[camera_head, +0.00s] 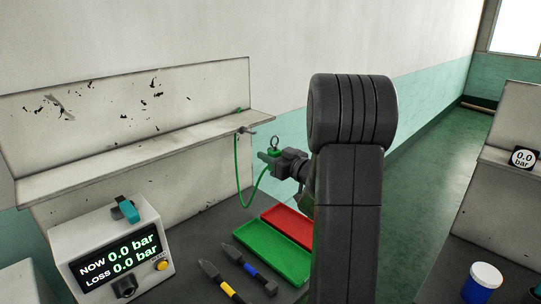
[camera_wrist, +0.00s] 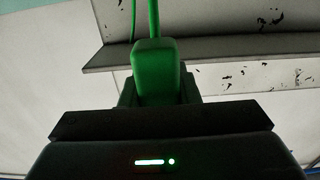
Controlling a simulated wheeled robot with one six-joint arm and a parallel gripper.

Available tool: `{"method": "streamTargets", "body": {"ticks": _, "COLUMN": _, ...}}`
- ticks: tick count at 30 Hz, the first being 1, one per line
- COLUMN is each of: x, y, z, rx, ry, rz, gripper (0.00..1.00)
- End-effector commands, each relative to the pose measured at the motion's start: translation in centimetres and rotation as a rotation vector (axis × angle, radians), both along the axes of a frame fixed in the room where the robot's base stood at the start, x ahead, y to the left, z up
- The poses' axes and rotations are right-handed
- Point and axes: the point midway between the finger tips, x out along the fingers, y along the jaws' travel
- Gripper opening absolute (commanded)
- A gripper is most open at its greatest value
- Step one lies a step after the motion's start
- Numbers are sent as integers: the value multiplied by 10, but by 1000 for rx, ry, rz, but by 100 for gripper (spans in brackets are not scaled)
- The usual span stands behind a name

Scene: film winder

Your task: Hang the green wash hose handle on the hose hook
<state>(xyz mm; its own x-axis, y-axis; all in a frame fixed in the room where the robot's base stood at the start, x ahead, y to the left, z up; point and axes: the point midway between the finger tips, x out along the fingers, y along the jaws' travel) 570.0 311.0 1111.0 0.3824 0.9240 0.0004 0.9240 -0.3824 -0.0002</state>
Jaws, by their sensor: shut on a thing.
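The green wash hose handle (camera_head: 264,156) is in my gripper (camera_head: 275,157), with a metal ring (camera_head: 274,143) standing up above it. In the wrist view the green handle (camera_wrist: 152,70) fills the space between the jaws of my gripper (camera_wrist: 156,92), which are shut on it. The green hose (camera_head: 237,170) hangs from the shelf end and loops down and up to the handle. A small grey peg, which looks like the hose hook (camera_head: 247,130), sticks out at the shelf's right front edge. The ring is to the right of the hook and slightly lower in the picture, apart from it.
The pale shelf (camera_head: 130,152) runs along the wall at the left. Below are a pressure display box (camera_head: 110,245), a green tray (camera_head: 270,252), a red tray (camera_head: 290,225) and two dark tools (camera_head: 240,270). My arm hides part of the bench. A blue jar (camera_head: 483,283) stands right.

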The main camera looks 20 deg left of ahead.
Motion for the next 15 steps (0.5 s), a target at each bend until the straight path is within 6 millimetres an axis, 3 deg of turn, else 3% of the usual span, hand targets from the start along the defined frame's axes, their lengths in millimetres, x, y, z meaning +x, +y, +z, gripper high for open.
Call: {"method": "streamTargets", "body": {"ticks": 15, "x": 17, "y": 40, "z": 0, "rx": 1, "ry": -1, "rz": 0, "gripper": 5}}
